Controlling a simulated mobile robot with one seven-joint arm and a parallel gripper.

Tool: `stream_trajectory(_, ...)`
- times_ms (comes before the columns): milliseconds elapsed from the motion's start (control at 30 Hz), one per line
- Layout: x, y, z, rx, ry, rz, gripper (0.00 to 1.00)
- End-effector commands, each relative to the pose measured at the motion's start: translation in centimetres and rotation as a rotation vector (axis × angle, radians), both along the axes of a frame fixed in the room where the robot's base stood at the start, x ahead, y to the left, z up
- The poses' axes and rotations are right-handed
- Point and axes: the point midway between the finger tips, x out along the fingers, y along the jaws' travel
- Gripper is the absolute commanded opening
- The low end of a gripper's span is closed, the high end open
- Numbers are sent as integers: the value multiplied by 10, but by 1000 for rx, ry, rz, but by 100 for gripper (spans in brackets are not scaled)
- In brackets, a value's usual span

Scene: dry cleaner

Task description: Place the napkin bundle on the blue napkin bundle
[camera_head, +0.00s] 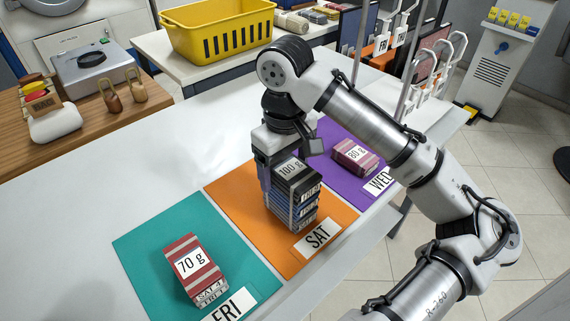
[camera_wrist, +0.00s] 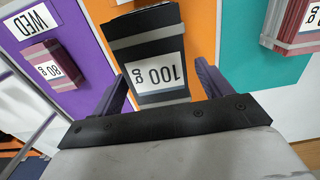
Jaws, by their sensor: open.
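A black napkin bundle (camera_head: 293,173) with a grey band and a "100 g" label is on top of a stack on the orange SAT mat. Blue napkin bundles (camera_head: 296,211) show below it in the stack. The black bundle appears to rest on them, roughly aligned. My gripper (camera_wrist: 162,82) is open, with one finger on each side of the black bundle (camera_wrist: 148,36) in the wrist view. In the head view, my gripper (camera_head: 268,172) is at the stack's top and partly hides its left side. Contact between fingers and bundle cannot be told.
A red "70 g" bundle (camera_head: 193,262) lies on the teal FRI mat (camera_head: 140,240). A dark pink "80 g" bundle (camera_head: 354,155) lies on the purple WED mat (camera_head: 335,132). A yellow basket (camera_head: 220,30) stands on the table behind. The white table's left part (camera_head: 90,190) is clear.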

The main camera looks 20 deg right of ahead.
Motion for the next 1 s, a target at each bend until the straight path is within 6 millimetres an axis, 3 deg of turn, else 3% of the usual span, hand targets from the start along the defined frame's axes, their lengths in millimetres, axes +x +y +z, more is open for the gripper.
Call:
stream_trajectory(167, 0, -1, 14, -2, -2, -1, 78)
stream_trajectory(600, 0, 0, 102, -4, -1, -2, 78)
stream_trajectory(800, 0, 0, 120, -1, 0, 0, 78)
stream_trajectory(1000, 0, 0, 123, 0, 0, 0, 78)
